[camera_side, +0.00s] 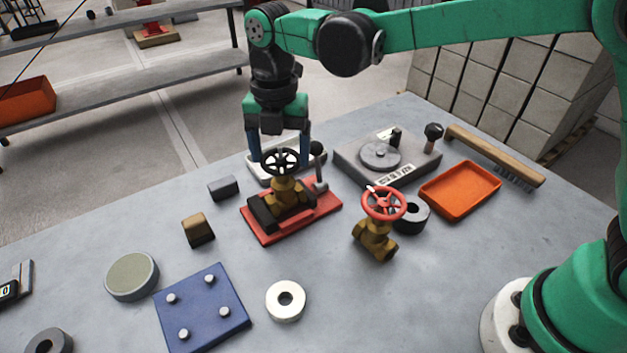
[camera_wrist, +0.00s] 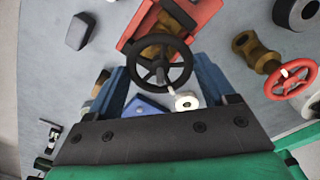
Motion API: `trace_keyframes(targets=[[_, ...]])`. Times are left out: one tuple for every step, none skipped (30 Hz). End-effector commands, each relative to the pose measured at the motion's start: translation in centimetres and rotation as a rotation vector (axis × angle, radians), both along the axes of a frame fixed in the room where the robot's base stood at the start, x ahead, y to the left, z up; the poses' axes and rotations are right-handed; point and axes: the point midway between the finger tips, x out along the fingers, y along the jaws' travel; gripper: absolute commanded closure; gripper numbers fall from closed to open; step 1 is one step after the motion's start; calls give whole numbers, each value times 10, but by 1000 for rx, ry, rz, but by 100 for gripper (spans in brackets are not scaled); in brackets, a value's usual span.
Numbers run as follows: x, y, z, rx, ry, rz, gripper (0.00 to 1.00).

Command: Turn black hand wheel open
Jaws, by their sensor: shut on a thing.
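The black hand wheel (camera_side: 281,160) sits on top of a brass valve (camera_side: 287,192) that is fixed to a red base plate (camera_side: 322,205). My gripper (camera_side: 279,157) points down over the valve, with one blue finger at each side of the wheel. In the wrist view the black hand wheel (camera_wrist: 160,38) lies between the two blue fingers of my gripper (camera_wrist: 162,72), which is shut on its rim. The exact finger contact is hard to see. The wheel is level, and its spokes show from above.
A second brass valve with a red hand wheel (camera_side: 384,204) stands to the right. A grey device with a round disc (camera_side: 380,156), an orange tray (camera_side: 460,191) and a brush (camera_side: 495,157) lie behind. A blue plate (camera_side: 203,308) and white ring (camera_side: 285,300) lie in front.

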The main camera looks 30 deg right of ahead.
Motion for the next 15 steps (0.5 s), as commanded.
trace_keyframes(targets=[[0, 0, 0, 0, 0, 39, 76], [0, 0, 0, 0, 0, 64, 76], [0, 0, 0, 0, 0, 96, 76], [0, 0, 0, 0, 0, 119, 76], [0, 0, 0, 0, 0, 140, 76], [0, 0, 0, 0, 0, 168, 76], [0, 0, 0, 0, 0, 188, 76], [0, 0, 0, 0, 0, 206, 76], [0, 0, 0, 0, 0, 229, 76], [0, 0, 0, 0, 0, 245, 76], [0, 0, 0, 0, 0, 259, 76], [0, 0, 0, 0, 0, 278, 76], [0, 0, 0, 0, 0, 290, 76], [0, 0, 0, 0, 0, 302, 76], [0, 0, 0, 0, 0, 314, 76]])
